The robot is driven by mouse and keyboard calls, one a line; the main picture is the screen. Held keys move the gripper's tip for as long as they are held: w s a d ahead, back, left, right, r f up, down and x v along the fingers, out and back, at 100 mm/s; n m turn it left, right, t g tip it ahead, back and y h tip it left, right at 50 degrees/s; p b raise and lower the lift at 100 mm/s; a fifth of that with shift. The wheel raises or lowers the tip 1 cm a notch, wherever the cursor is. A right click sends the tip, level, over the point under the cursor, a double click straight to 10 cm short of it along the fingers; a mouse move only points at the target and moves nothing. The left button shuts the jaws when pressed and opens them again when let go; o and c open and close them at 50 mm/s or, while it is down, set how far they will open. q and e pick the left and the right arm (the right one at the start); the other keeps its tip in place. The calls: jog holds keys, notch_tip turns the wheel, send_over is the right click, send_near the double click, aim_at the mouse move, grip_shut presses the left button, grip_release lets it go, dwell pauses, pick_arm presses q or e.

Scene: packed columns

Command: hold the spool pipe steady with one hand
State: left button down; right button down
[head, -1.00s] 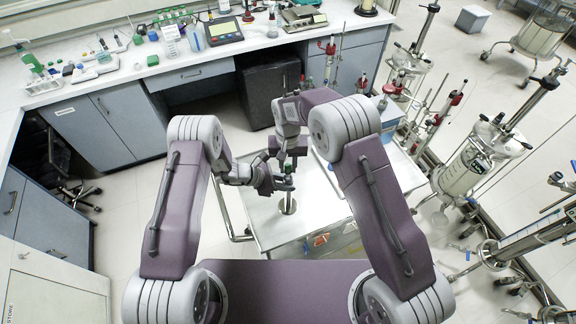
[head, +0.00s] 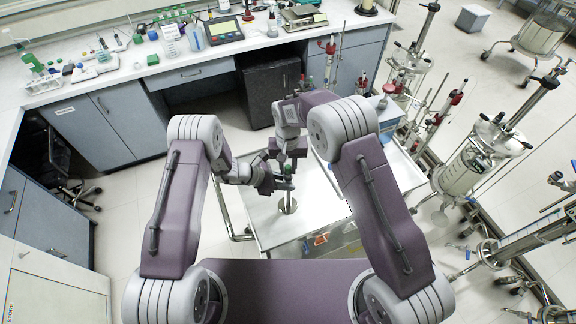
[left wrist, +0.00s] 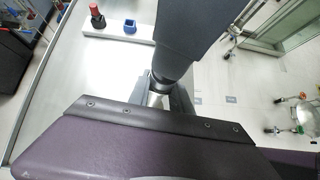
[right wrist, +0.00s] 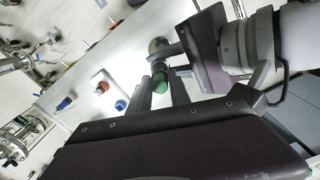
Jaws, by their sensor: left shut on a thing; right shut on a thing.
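The spool pipe (head: 288,206), a slim metal upright, stands on the steel cart top. My left gripper (head: 284,183) is shut on it from the left; the left wrist view shows a bit of metal pipe (left wrist: 158,97) at the fingers. A dark green part (right wrist: 160,80) sits between the fingers of my right gripper (right wrist: 165,86), which is shut on it. In the head view this green part (head: 288,169) is above the left gripper, in line with the pipe. Whether it touches the pipe's top is hidden.
The cart top (head: 262,225) is mostly bare around the pipe. A red-and-black piece (left wrist: 97,17) and a blue piece (left wrist: 130,27) stand on a white strip there. Glass column stands (head: 470,165) crowd the right. A lab bench (head: 110,75) runs along the back.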

aim_at(288, 167)
jog(key=shift+f, duration=0.55)
jog(key=c, duration=1.1)
grip_release()
notch_tip(288, 167, up, 12)
pick_arm(q)
jog(key=c, duration=1.1)
grip_release()
